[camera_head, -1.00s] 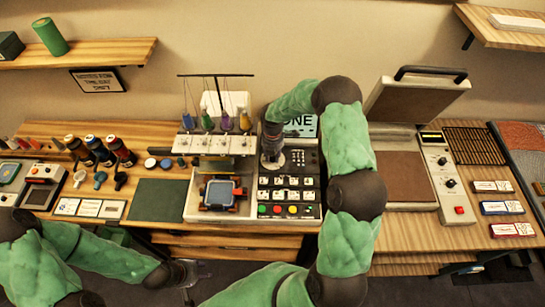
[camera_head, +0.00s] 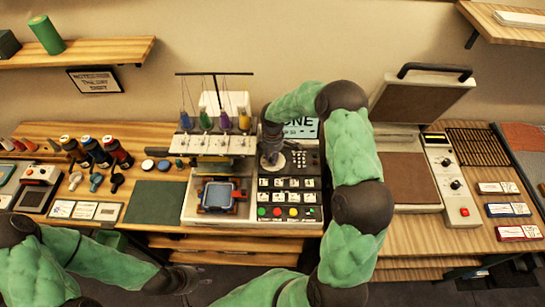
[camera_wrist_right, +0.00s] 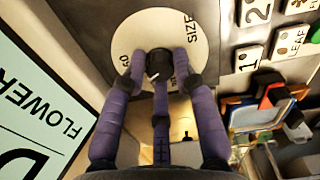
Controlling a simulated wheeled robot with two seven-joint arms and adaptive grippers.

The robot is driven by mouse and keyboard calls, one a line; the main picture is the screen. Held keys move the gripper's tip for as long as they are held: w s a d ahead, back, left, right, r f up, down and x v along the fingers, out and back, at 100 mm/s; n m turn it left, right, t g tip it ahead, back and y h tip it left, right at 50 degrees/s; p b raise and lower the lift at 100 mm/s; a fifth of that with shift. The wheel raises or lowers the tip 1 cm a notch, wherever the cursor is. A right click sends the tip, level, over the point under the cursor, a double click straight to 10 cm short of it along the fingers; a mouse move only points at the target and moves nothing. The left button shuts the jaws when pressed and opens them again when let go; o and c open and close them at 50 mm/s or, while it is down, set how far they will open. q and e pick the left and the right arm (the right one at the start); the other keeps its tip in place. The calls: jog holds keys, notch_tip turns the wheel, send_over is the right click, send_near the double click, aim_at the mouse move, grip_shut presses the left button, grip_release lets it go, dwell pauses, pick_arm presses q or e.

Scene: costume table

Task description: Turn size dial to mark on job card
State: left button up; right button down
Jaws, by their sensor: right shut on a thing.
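The size dial is a pale disc (camera_wrist_right: 138,37) printed "SIZE", with numbers near its rim, in the right wrist view. A black knob (camera_wrist_right: 158,64) stands at its middle, with a small pale line low on it. My right gripper (camera_wrist_right: 158,84) has its purple fingers shut around the knob; they cover part of the disc and its numbers. In the head view my right gripper (camera_head: 271,152) is over the upper left of the control panel (camera_head: 308,185). My left gripper (camera_head: 185,280) hangs in front of the table; its jaws are too dark to read. I cannot tell which card is the job card.
A screen (camera_head: 303,128) stands behind the panel; its lettering shows partly, with "FLOWER" in the wrist view. The embroidery machine (camera_head: 190,205) is left of the panel. A heat press (camera_head: 405,180) is at the right.

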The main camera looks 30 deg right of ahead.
dwell(0.4)
jog(key=c, duration=1)
grip_release()
jog(key=shift+o, duration=0.2)
